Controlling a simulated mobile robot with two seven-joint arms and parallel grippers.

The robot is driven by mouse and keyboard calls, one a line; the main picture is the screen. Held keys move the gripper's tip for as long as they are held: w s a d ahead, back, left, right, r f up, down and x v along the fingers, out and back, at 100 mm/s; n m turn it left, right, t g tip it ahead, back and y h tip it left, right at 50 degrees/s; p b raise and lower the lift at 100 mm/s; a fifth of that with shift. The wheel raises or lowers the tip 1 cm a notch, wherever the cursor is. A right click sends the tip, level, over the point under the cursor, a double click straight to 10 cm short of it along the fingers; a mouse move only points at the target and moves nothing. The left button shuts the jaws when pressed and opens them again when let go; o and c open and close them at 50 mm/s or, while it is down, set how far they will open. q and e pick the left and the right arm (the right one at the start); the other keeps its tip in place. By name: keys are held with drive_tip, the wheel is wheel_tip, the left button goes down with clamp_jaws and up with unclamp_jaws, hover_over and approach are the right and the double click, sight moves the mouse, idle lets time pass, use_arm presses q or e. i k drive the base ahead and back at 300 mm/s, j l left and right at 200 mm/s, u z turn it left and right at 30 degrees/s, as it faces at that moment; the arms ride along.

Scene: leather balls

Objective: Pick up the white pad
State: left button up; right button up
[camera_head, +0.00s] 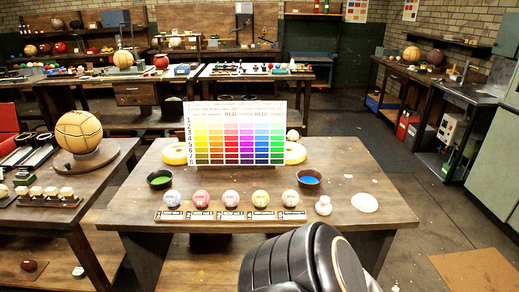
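A flat white round piece (364,202), which looks like the white pad, lies on the near right part of the wooden table (350,170). A small white knobbed piece (323,206) stands just to its left, apart from it. Neither of my grippers is in view.
A row of several small coloured balls (230,198) sits left of the white pieces. A blue paint bowl (309,179), a green paint bowl (159,179) and an upright colour chart (235,132) stand on the table. The tabletop right of the pad is mostly clear.

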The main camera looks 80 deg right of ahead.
sight(323, 207)
drive_tip(key=z, duration=2.3)
